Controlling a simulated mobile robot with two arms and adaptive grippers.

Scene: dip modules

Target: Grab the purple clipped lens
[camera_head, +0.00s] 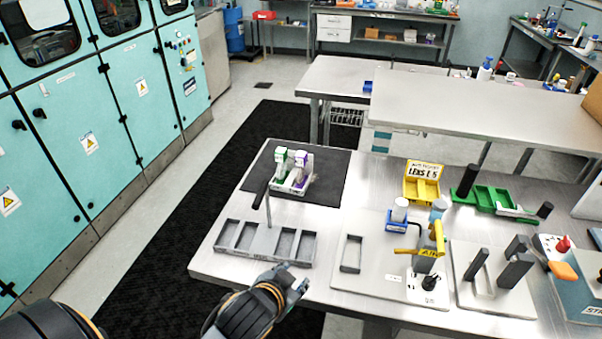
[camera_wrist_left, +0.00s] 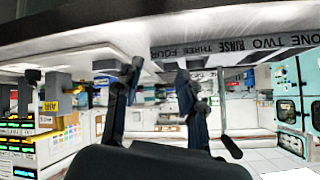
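The purple clipped lens (camera_head: 302,162) stands in a small grey holder (camera_head: 292,186) on a dark mat on the steel table. A green clipped lens (camera_head: 281,158) stands beside it on the left. My left gripper (camera_head: 297,284) is at the table's front edge, well in front of the holder and apart from it. In the left wrist view, the left gripper (camera_wrist_left: 158,72) has its two fingers spread with nothing between them. The lenses cannot be made out in that view. My right gripper is not in view.
A grey tray (camera_head: 266,242) with several compartments and an upright handle lies between the left gripper and the holder. To the right are a yellow lens box (camera_head: 422,187), a yellow air nozzle (camera_head: 437,238) and a green rack (camera_head: 487,199). The dark mat (camera_head: 331,172) has bare room around the holder.

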